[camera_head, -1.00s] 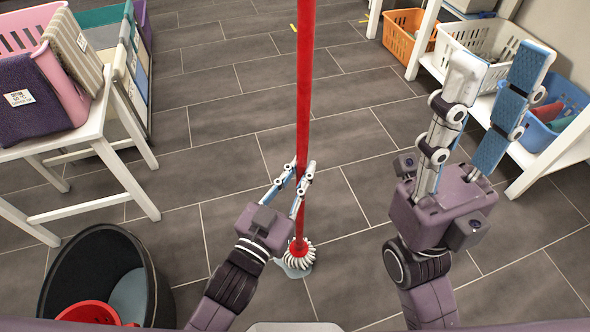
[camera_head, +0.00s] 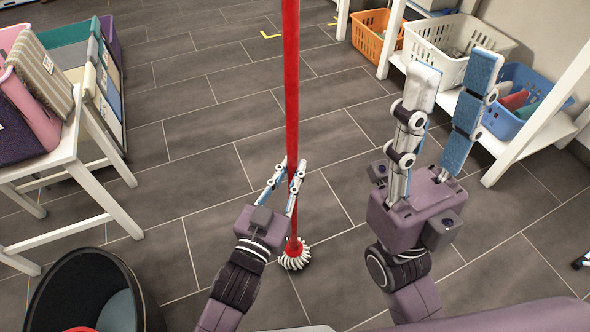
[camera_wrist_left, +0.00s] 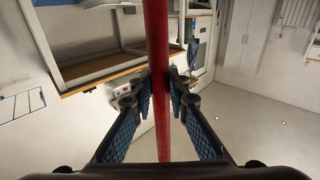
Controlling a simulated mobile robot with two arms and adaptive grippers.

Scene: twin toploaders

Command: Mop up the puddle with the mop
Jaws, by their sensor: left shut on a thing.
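The mop has a long red handle (camera_head: 291,80) and a white stringy head (camera_head: 294,256) that rests on the grey tiled floor, with the handle nearly upright. My left gripper (camera_head: 288,172) is shut around the lower handle. In the left wrist view, the red handle (camera_wrist_left: 159,110) runs between my two blue-padded fingers. I make out no puddle on the floor around the mop head in the head view now; whether any lies under the head is hidden. My right gripper (camera_head: 450,85) is open and empty, raised to the right of the mop.
A white table (camera_head: 62,165) with baskets and cloths stands at the left. A dark bucket (camera_head: 70,285) with something red inside is at lower left. A white shelf (camera_head: 512,160) with orange, white and blue baskets stands at the right. The middle floor is clear.

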